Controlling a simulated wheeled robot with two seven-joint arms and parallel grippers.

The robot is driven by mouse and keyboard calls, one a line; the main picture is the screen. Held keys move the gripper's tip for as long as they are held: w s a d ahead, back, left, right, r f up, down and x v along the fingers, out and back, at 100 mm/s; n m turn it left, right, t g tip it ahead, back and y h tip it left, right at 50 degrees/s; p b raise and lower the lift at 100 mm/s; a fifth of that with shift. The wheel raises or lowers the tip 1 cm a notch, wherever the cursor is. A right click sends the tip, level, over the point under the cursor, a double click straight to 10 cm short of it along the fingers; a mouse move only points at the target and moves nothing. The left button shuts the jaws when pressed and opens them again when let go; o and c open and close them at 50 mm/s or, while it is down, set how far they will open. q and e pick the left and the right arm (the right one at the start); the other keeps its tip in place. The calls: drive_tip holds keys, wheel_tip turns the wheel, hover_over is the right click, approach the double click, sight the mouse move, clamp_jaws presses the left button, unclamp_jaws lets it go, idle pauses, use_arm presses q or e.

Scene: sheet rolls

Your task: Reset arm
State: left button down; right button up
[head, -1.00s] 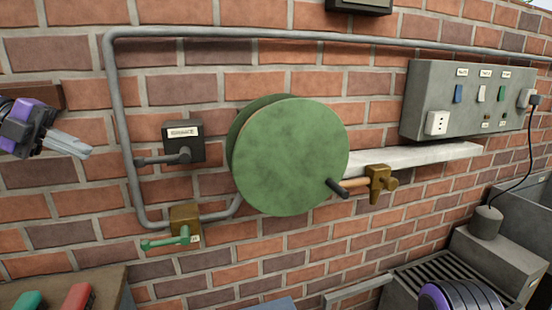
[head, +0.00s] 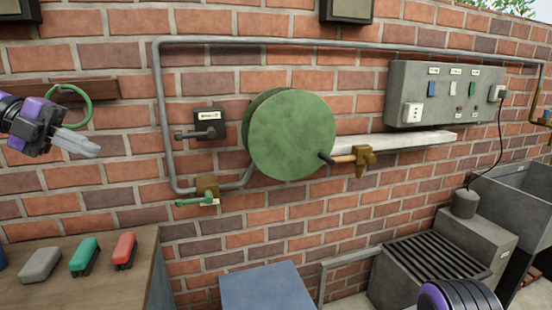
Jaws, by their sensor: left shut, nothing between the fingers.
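My left gripper (head: 80,144) comes in from the left edge in the head view. Its grey fingers are closed together with nothing between them, in front of the brick wall and apart from everything on it. A purple and black ribbed part of my right arm (head: 455,297) shows at the bottom right. My right gripper is out of view.
A green round reel (head: 290,138), a valve with a green handle (head: 207,188) and a switch panel (head: 443,95) are on the wall. A bench (head: 130,262) holds brushes at lower left. A blue surface (head: 265,288) is at bottom centre, beside a grated unit (head: 435,255).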

use_arm(q)
drive_tip(key=w+f+m+y, duration=0.2)
drive_tip(key=w+f+y, duration=0.2)
drive_tip(key=f+y, duration=0.5)
drive_tip(key=w+f+m+y, duration=0.1)
drive_tip(key=w+f+y, duration=0.35)
drive_tip(key=f, duration=0.85)
drive_tip(key=s+d+f+m+t+y, duration=0.2)
drive_tip(key=d+f+m+y, duration=0.1)
drive_tip(key=f+m, duration=0.55)
drive_tip(key=s+d+f+m+t+y, duration=0.1)
drive_tip(key=d+f+m+t+y, duration=0.3)
drive_tip(key=f, duration=0.8)
drive_tip(key=s+d+f+m+h, duration=0.3)
drive_tip(key=s+f+m+h, duration=0.2)
drive_tip(key=s+f+m, duration=0.9)
drive_tip(key=s+a+f+m+g, duration=0.2)
drive_tip(key=s+f, duration=0.1)
drive_tip(key=s, duration=0.9)
drive_tip(key=s+a+f+m+g, duration=0.2)
drive_tip(key=s+f+g, duration=0.1)
drive_tip(key=s, duration=0.9)
drive_tip(key=shift+s+f+h, duration=0.25)
drive_tip(key=shift+f+h, duration=0.1)
drive_tip(key=shift+f, duration=0.35)
